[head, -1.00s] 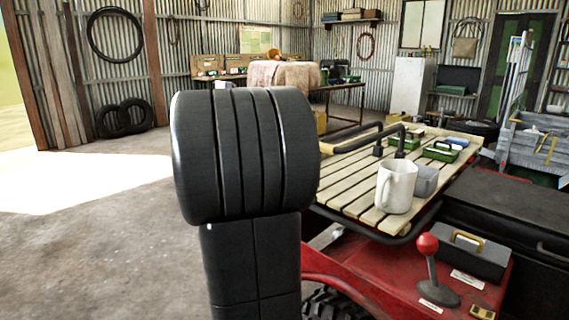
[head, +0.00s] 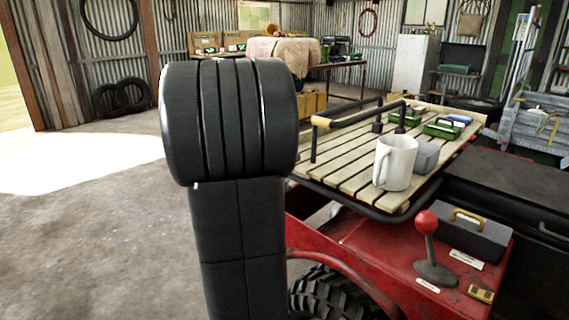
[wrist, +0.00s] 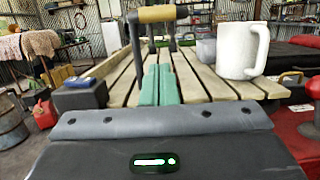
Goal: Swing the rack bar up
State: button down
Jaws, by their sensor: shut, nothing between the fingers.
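The rack bar is a black tube (head: 350,114) with a tan grip (head: 321,122) at its near end, standing low over the slatted wooden rack (head: 345,172) on a red quad. In the wrist view the grip (wrist: 157,14) runs across the top, with a black post (wrist: 136,50) below its left end. My gripper (wrist: 158,72) shows there as two green fingers pressed together, empty. They appear just below the grip in the picture; I see no contact. In the head view my dark arm hides the gripper.
Green boxes (head: 441,131) lie farther back. A red-knobbed lever (head: 427,222) stands at the front right. Concrete floor is open at left.

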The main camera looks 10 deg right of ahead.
jog(key=w+d+r, duration=0.4)
jog(key=w+d, duration=0.1)
jog(key=d, duration=0.1)
jog(key=shift+d+r, duration=0.3)
jog(key=shift+r, duration=0.1)
